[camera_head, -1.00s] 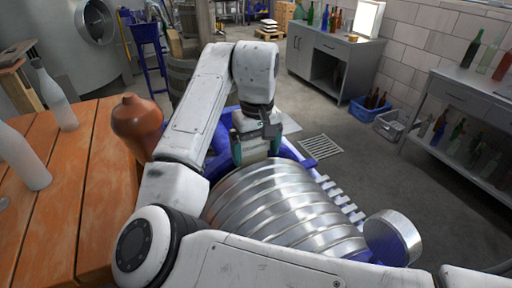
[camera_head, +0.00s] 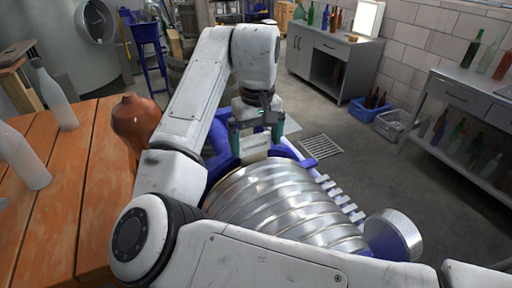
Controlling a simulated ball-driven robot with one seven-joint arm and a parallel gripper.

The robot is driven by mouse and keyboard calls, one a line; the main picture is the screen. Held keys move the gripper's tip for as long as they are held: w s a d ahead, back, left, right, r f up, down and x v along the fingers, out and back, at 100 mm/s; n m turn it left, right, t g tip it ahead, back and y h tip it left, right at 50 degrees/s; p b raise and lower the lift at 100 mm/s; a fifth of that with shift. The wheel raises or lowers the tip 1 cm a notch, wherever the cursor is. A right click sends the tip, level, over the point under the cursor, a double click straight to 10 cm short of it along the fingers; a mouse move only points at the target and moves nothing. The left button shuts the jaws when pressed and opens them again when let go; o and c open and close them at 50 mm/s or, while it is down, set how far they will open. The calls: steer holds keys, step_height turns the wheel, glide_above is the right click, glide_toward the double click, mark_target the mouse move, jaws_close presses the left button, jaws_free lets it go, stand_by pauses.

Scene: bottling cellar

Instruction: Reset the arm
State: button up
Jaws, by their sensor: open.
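My gripper (camera_head: 257,139) hangs from my white arm near the middle of the view, pointing down. Its two teal fingers are spread apart, and I see nothing held between them. A pale block-like surface shows just behind or below the fingertips; I cannot tell what it belongs to. My arm reaches up and forward from the bottom of the view, with its elbow and forearm close to the table's right side.
A wooden table (camera_head: 62,205) at left holds a brown jug (camera_head: 135,120) beside my arm and pale bottles (camera_head: 54,95). A grey cabinet (camera_head: 318,62), a bottle shelf (camera_head: 465,98) and a blue crate (camera_head: 369,110) stand at right. Floor around the drain grate (camera_head: 321,146) is clear.

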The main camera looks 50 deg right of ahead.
step_height(320, 180, up, 8)
steer(key=shift+s, duration=0.15)
steer(key=shift+a, duration=0.1)
stand_by(0.4)
